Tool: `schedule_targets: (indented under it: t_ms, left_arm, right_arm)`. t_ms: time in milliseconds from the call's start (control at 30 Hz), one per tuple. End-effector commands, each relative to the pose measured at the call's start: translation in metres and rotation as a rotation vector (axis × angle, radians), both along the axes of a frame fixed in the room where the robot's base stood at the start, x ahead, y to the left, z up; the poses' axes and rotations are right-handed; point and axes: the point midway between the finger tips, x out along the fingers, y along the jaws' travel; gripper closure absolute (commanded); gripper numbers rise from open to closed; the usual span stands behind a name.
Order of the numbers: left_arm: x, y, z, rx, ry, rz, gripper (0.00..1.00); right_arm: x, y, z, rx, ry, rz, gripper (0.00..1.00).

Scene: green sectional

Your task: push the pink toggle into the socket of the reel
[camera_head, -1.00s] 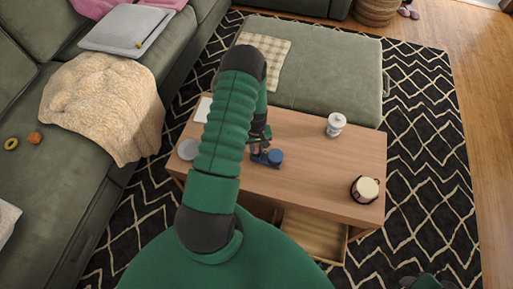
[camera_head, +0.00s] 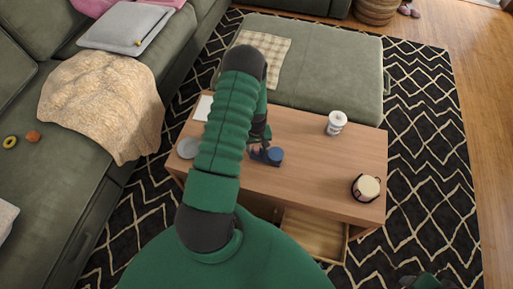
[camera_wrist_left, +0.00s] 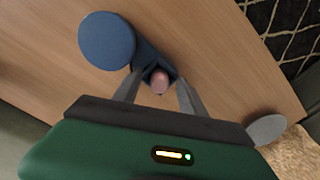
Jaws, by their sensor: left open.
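The blue reel (camera_head: 276,155) lies on the wooden coffee table; its round blue disc also shows in the left wrist view (camera_wrist_left: 106,41). A dark blue socket part (camera_wrist_left: 150,58) extends from the disc. The pink toggle (camera_wrist_left: 159,82) is at the mouth of this socket, its rounded end showing; how deep it sits I cannot tell. My left gripper (camera_wrist_left: 158,94) is open, with its two grey fingers on either side of the toggle and socket end. In the head view the left gripper (camera_head: 260,143) is partly hidden by my arm, and the toggle is not discernible.
A white lidded jar (camera_head: 336,123) and a dark-banded round pot with a cream top (camera_head: 367,188) stand on the table's right. A grey disc (camera_head: 188,148) lies at the left end. An open drawer (camera_head: 314,234) juts from the front. The table's middle right is clear.

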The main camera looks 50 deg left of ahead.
Motion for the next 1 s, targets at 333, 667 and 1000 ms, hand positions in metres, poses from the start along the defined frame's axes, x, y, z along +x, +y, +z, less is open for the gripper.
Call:
schedule_targets:
  t_ms: [333,667,1000]
  left_arm:
    - [0.001,0.001,0.048,0.002,-0.002,0.0,0.51]
    - [0.002,0.001,0.141,0.002,-0.002,-0.001,0.51]
    - [0.001,0.001,0.167,-0.001,0.002,0.0,0.51]
  right_arm:
    - [0.0,0.0,0.016,0.0,0.0,0.0,0.51]
    - [0.0,0.0,0.037,0.0,0.0,0.0,0.51]
    - [0.0,0.0,0.041,0.0,0.0,0.0,0.51]
